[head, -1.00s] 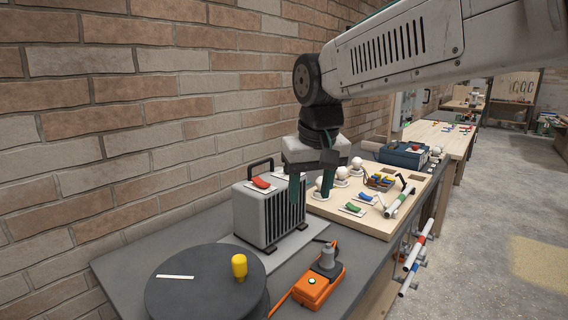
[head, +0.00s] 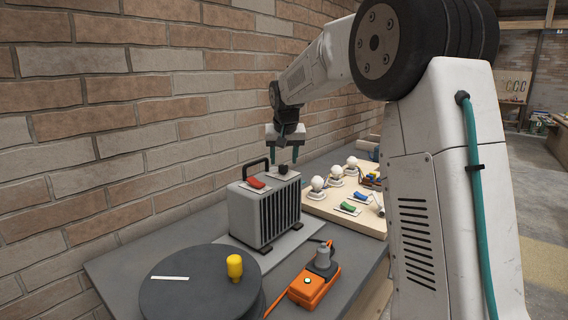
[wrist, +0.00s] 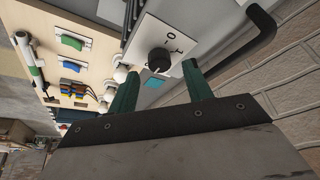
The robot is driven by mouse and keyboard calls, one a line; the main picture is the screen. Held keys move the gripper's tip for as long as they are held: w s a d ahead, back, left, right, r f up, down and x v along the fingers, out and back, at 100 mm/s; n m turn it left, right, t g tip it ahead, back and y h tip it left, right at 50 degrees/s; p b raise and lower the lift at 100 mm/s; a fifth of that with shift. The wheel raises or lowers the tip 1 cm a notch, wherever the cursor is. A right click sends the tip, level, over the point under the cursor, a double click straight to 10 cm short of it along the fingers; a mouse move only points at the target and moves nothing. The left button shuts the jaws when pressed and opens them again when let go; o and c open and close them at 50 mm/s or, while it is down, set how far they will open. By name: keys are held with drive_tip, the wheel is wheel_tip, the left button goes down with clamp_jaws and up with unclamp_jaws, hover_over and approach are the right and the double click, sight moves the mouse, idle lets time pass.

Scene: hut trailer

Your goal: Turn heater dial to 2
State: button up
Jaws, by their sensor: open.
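The heater (head: 262,215) is a grey box with dark vertical fins and a black handle, standing on the dark bench. Its black dial (head: 283,168) is on the top face, beside a red switch (head: 256,183). The dial's exact setting is too small to read. My gripper (head: 286,157) is open and empty, teal fingers pointing down over the dial. In the wrist view the dial appears between the spread fingers of my gripper (wrist: 160,70), with no visible contact.
A dark round drum (head: 200,290) with a yellow knob (head: 235,266) stands at the front left. An orange device (head: 314,285) lies in front of the heater. A wooden board (head: 352,222) with white bulbs and coloured switches is to the right. The brick wall (head: 120,150) is close behind.

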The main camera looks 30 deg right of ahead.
drive_tip(key=shift+x, duration=1.3)
drive_tip(key=c, duration=1)
drive_tip(key=shift+n, duration=0.3)
drive_tip(key=n+y, duration=0.1)
drive_tip(key=n, duration=0.1)
drive_tip(key=n+y, duration=0.1)
drive_tip(key=n, duration=0.2)
drive_tip(key=shift+d+t, duration=0.15)
drive_tip(key=shift+t, duration=0.15)
drive_tip(key=n+y, duration=0.1)
drive_tip(key=n, duration=0.2)
drive_tip(key=n+y, duration=0.1)
drive_tip(key=n, duration=0.2)
drive_tip(key=shift+d+g, duration=0.1)
drive_tip(key=shift+g, duration=0.3)
drive_tip(key=shift+y, duration=0.3)
